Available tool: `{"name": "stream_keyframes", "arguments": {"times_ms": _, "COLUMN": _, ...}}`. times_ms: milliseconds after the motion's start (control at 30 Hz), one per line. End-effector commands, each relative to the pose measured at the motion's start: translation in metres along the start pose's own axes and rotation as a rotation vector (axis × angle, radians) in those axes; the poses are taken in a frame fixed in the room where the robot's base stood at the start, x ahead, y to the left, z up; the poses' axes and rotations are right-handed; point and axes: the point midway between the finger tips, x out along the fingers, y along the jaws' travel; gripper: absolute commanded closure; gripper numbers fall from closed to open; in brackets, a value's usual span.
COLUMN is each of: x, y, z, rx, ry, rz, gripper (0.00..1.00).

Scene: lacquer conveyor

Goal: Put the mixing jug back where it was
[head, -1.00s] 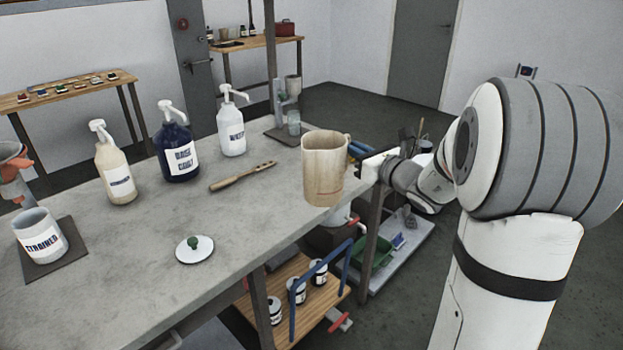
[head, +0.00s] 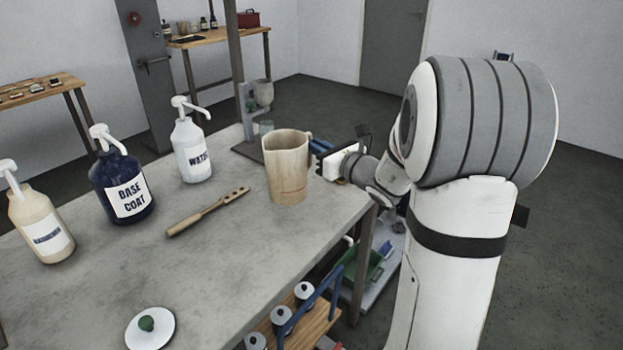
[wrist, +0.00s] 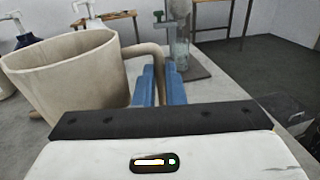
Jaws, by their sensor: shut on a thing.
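The mixing jug (head: 288,168) is a beige, upright jug with a handle on its right side. It is over the right part of the grey bench top; I cannot tell whether its base touches the bench. My gripper (head: 318,146) comes from the right and is shut on the jug's handle with blue fingers. In the wrist view the jug (wrist: 65,75) fills the left side, and the blue fingers (wrist: 158,85) of my gripper close around its handle (wrist: 148,50). The inside bottom of the jug is hidden.
A wooden paddle (head: 205,212) lies left of the jug. Pump bottles labelled WATER (head: 191,150) and BASE COAT (head: 122,185), plus a cream one (head: 40,225), stand further left. A stand with a cup (head: 262,95) is behind. A white lid (head: 150,330) lies near the front edge.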

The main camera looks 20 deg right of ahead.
Motion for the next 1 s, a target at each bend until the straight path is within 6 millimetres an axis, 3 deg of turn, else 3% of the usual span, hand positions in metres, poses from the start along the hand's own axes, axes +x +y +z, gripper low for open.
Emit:
{"name": "stream_keyframes", "arguments": {"times_ms": 100, "x": -0.001, "y": -0.002, "z": -0.018, "rx": 0.003, "ry": 0.000, "rz": -0.003, "gripper": 1.00}}
{"name": "stream_keyframes", "arguments": {"times_ms": 267, "x": -0.001, "y": -0.002, "z": -0.027, "rx": 0.001, "ry": -0.001, "rz": -0.004, "gripper": 1.00}}
{"name": "stream_keyframes", "arguments": {"times_ms": 500, "x": -0.001, "y": -0.003, "z": -0.058, "rx": 0.002, "ry": -0.001, "rz": -0.005, "gripper": 1.00}}
{"name": "stream_keyframes", "arguments": {"times_ms": 867, "x": -0.001, "y": -0.003, "z": -0.062, "rx": -0.001, "ry": -0.002, "rz": -0.006, "gripper": 1.00}}
{"name": "stream_keyframes", "arguments": {"times_ms": 900, "x": -0.001, "y": -0.003, "z": -0.062, "rx": -0.001, "ry": -0.001, "rz": -0.006, "gripper": 0.89}}
{"name": "stream_keyframes", "arguments": {"times_ms": 1000, "x": -0.001, "y": -0.003, "z": -0.062, "rx": -0.001, "ry": -0.001, "rz": -0.006, "gripper": 0.80}}
